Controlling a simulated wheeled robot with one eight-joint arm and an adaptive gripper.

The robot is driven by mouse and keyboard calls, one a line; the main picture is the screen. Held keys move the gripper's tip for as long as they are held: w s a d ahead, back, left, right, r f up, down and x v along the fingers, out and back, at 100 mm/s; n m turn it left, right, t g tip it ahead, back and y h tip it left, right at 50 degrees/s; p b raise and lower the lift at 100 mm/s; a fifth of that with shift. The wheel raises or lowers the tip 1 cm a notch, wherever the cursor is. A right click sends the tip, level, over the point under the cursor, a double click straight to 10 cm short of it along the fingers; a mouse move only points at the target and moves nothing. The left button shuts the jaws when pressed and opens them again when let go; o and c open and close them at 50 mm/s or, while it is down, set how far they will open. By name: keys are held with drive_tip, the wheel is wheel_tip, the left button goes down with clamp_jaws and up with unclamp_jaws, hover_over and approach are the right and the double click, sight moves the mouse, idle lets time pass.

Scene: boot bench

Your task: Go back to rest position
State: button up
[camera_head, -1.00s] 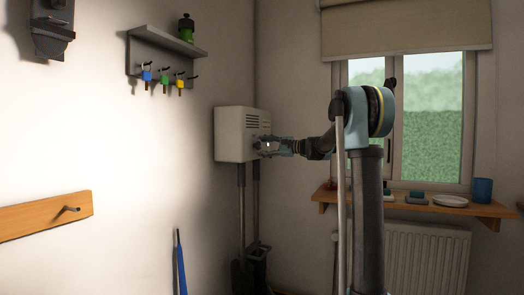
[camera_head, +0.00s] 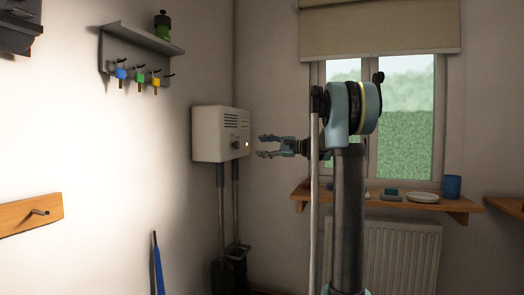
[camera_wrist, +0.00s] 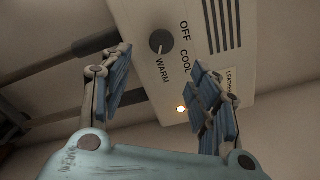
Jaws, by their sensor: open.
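My gripper (camera_head: 262,146) is open and empty, its two fingers spread, to the right of a white wall box (camera_head: 208,134) in the head view. A gap shows between the fingertips and the box. In the wrist view the open fingers (camera_wrist: 160,62) frame the box front (camera_wrist: 205,20). A dark round knob (camera_wrist: 160,41) there has the words OFF, COOL and WARM around it; its pale mark seems to point towards WARM. The knob (camera_head: 236,145) also shows in the head view.
A hook shelf (camera_head: 145,38) with coloured tags hangs on the left wall, and a wooden peg board (camera_head: 20,215) below it. Dark pipes (camera_head: 220,210) run below the box. A window sill (camera_head: 385,198) holds a blue cup (camera_head: 452,187) and a plate (camera_head: 422,197), above a radiator (camera_head: 400,255).

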drive_tip(key=s+d+f+n+g+h, duration=0.1)
drive_tip(key=s+f+n+g+h, duration=0.2)
drive_tip(key=s+f, duration=0.85)
drive_tip(key=s+d+f+n+h, duration=0.15)
drive_tip(key=s+f+h, duration=0.35)
drive_tip(key=s+f, duration=0.7)
drive_tip(key=s+d+f+n+h, duration=0.2)
drive_tip(key=s+d+f+h, duration=0.1)
drive_tip(key=s+f, duration=0.3)
drive_tip(key=s+d+f+n+h, duration=0.2)
drive_tip(key=s+d+f, duration=0.4)
drive_tip(key=s, duration=0.4)
drive_tip(key=s+d+f+n+g+h, duration=0.1)
drive_tip(key=s+d+f+n+h, duration=0.1)
drive_tip(key=s+d+f+h, duration=0.2)
drive_tip(key=s+d+f, duration=0.1)
drive_tip(key=s+f, duration=0.2)
drive_tip(key=s, duration=0.2)
drive_tip(key=shift+f, duration=0.15)
drive_tip(key=shift+w+f, duration=0.2)
drive_tip(key=shift+w, duration=0.2)
